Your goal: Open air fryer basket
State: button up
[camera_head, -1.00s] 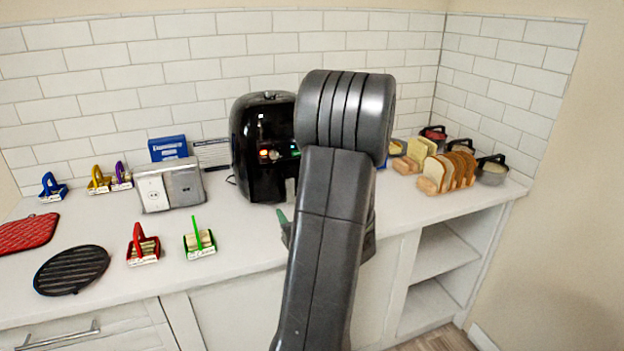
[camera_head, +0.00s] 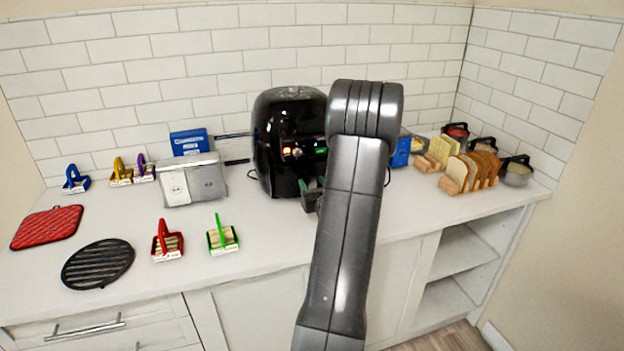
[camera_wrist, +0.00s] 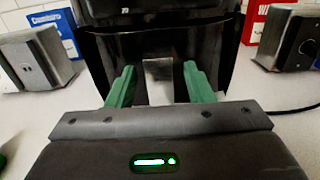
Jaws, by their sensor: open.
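The black air fryer (camera_head: 272,145) stands on the counter against the tiled wall, its right side hidden by my arm in the head view. Small lights glow on its front. The wrist view shows its dark front (camera_wrist: 218,50) close ahead, with an upright silver handle (camera_wrist: 159,80) on the basket. My gripper (camera_wrist: 160,88) is open. Its green fingers lie left and right of the handle, with gaps visible on both sides. In the head view, my gripper (camera_head: 309,188) shows only partly beside my arm, low at the fryer's front. The basket looks shut.
A grey box (camera_head: 208,183) and a blue box (camera_head: 189,142) stand left of the fryer. Red and green holders (camera_head: 222,236), a black round grill plate (camera_head: 97,264) and a red mat (camera_head: 47,226) lie further left. Bread slices (camera_head: 462,170) stand right. Counter before the fryer is mostly clear.

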jog(key=shift+w+a, duration=0.2)
jog(key=shift+w, duration=0.45)
grip_shut()
jog(key=b+v, duration=0.6)
jog(key=v, duration=1.6)
jog(key=shift+s+b, duration=0.2)
jog(key=shift+b, duration=0.2)
jog(key=shift+r, duration=0.1)
grip_release()
jog(key=shift+d, duration=0.1)
